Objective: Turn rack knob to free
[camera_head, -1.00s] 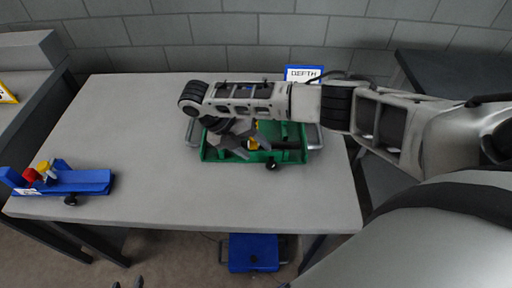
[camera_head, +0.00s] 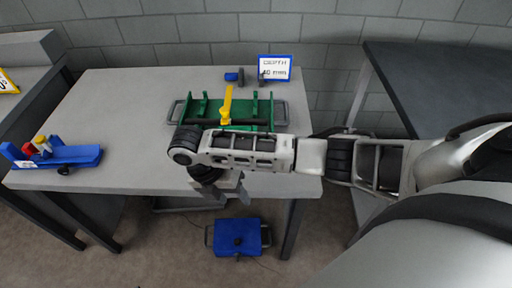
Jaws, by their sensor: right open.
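The green rack (camera_head: 200,107) lies near the back right of the table, with grey handles at its two ends. A yellow lever-like piece (camera_head: 227,103) stands up from its middle. The rack's front side and its knob are hidden behind my right arm. My right gripper (camera_head: 238,191) points down at the table's front edge, in front of the rack and apart from it. Its jaws are open and look empty, though the wrist covers part of them. My left gripper is not in view.
A blue fixture (camera_head: 75,156) with red and yellow parts and a black knob stands at the table's left. A depth sign (camera_head: 275,68) and a small blue piece (camera_head: 234,76) are behind the rack. A blue pedal box (camera_head: 238,238) lies on the floor. The table's middle left is clear.

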